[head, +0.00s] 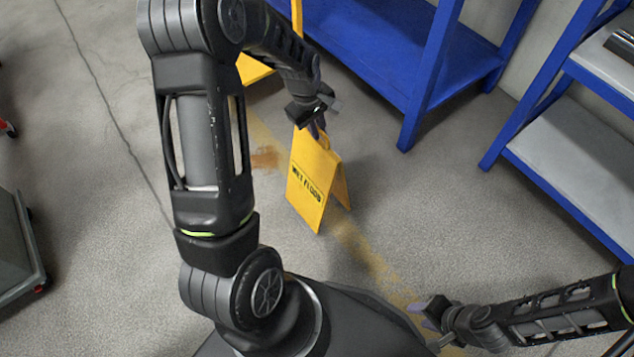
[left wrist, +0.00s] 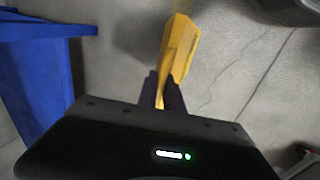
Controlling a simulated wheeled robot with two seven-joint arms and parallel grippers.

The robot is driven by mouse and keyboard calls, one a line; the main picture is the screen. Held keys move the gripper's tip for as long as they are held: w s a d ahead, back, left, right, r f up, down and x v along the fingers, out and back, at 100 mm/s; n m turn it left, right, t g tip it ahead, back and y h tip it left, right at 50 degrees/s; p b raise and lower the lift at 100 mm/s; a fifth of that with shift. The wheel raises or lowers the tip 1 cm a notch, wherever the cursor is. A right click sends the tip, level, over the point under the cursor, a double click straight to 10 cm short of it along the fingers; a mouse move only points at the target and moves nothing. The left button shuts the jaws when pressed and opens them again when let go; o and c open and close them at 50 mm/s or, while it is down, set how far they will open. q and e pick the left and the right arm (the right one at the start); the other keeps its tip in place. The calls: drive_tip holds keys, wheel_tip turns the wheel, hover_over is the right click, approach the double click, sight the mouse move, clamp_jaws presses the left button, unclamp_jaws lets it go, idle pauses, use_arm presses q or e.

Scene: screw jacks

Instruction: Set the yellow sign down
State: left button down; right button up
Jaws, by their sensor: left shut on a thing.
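The yellow sign (head: 314,182) is a folding A-shaped board with dark "WET FLOOR" lettering. It stands roughly upright with its legs spread, at the middle of the head view. My left gripper (head: 318,130) is shut on the top of the sign. In the left wrist view the yellow sign (left wrist: 178,50) extends from between the two dark fingers of my left gripper (left wrist: 163,92). I cannot tell whether the sign's lower edge touches the floor. My right gripper (head: 432,312) is at the lower right of the head view, apart from the sign; its jaw opening is unclear.
Another yellow object (head: 254,68) is partly hidden behind my left arm. A grey cart (head: 18,250) is at the left edge. Concrete floor around the sign is clear.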

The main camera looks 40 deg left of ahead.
sight(318, 150)
use_arm(q)
wheel_tip(318, 150, down, 5)
drive_tip(key=shift+w+r+b, duration=0.1)
drive_tip(key=shift+b, duration=0.55)
drive_tip(key=shift+f+b, duration=0.65)
drive_tip(key=shift+f, duration=1.35)
drive_tip(key=shift+f, duration=0.15)
drive_tip(key=c, duration=1.5)
unclamp_jaws()
